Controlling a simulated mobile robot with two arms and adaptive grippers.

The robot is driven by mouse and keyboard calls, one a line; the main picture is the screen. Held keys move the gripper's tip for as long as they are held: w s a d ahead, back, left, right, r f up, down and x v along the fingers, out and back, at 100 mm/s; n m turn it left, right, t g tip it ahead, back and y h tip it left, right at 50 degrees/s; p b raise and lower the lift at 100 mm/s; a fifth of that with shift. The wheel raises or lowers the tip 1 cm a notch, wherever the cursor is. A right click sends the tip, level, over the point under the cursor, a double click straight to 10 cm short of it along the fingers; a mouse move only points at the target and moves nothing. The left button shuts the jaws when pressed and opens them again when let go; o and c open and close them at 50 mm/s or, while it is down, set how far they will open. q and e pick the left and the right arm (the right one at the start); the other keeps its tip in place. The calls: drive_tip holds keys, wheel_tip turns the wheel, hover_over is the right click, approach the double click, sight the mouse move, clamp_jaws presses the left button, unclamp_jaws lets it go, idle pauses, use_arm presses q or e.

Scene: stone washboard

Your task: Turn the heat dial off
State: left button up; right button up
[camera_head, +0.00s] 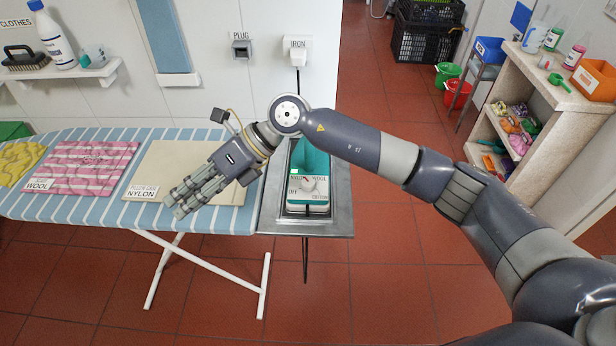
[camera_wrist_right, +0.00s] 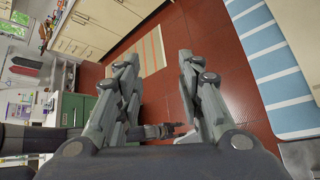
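The heat dial (camera_head: 308,184) is a small grey knob on a white panel, with the words nylon, wool, off and cotton around it. The panel is at the near end of a teal iron (camera_head: 312,157) in a metal holder. The dial's exact setting is too small to tell. My right gripper (camera_head: 180,203) is over the ironing board, left of the dial and apart from it. In the wrist view its fingers (camera_wrist_right: 157,75) are spread with nothing between them. My left gripper is not in the head view; a dark jointed shape low in the wrist view may be it.
The ironing board (camera_head: 100,205) carries yellow, pink-striped and beige cloths. The iron's holder sits in a grey metal shelf (camera_head: 342,200) at the board's right end. A plug socket (camera_head: 241,48) is on the wall. A shelf unit (camera_head: 535,90) stands right; red floor lies open between.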

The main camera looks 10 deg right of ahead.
drive_tip(key=w+d+f+h, duration=0.3)
drive_tip(key=w+d+h, duration=0.25)
drive_tip(key=d, duration=0.45)
drive_tip(key=t+h, duration=0.2)
drive_tip(key=h, duration=0.4)
approach(308, 182)
wheel_tip(308, 182, down, 7)
drive_tip(key=p, duration=0.3)
drive_tip(key=shift+w+f, duration=0.1)
drive_tip(key=shift+f, duration=0.75)
drive_tip(key=c, duration=0.8)
